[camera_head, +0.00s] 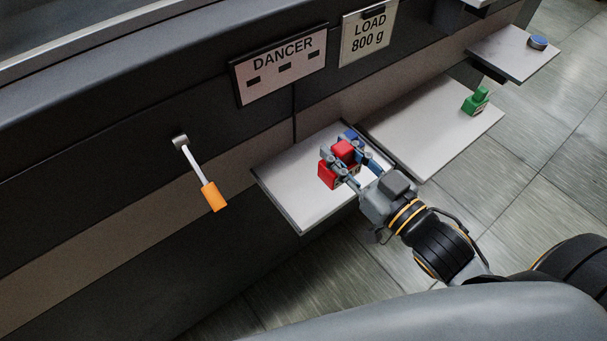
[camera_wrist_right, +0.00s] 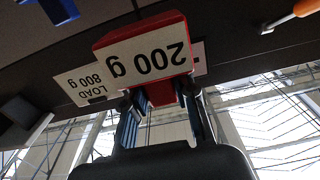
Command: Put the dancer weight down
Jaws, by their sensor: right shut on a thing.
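The red weight (camera_head: 328,175) is between the fingers of my right gripper (camera_head: 345,167), over the pale shelf (camera_head: 285,181) under the DANCER sign (camera_head: 279,64). Its face reads "200 g", upside down in the right wrist view (camera_wrist_right: 146,59). The right gripper is shut on it; its fingers also show in the right wrist view (camera_wrist_right: 160,110). I cannot tell whether the weight touches the shelf. A blue weight (camera_head: 350,136) is just behind it on the same shelf, partly hidden by the gripper. My left gripper is not in view.
A LOAD 800 g sign (camera_head: 368,33) hangs beside the DANCER sign. A green weight (camera_head: 476,101) stands on the wider shelf (camera_head: 425,130) to the right. A blue round knob (camera_head: 537,42) is on a farther shelf. An orange-handled lever (camera_head: 213,196) sticks out at left.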

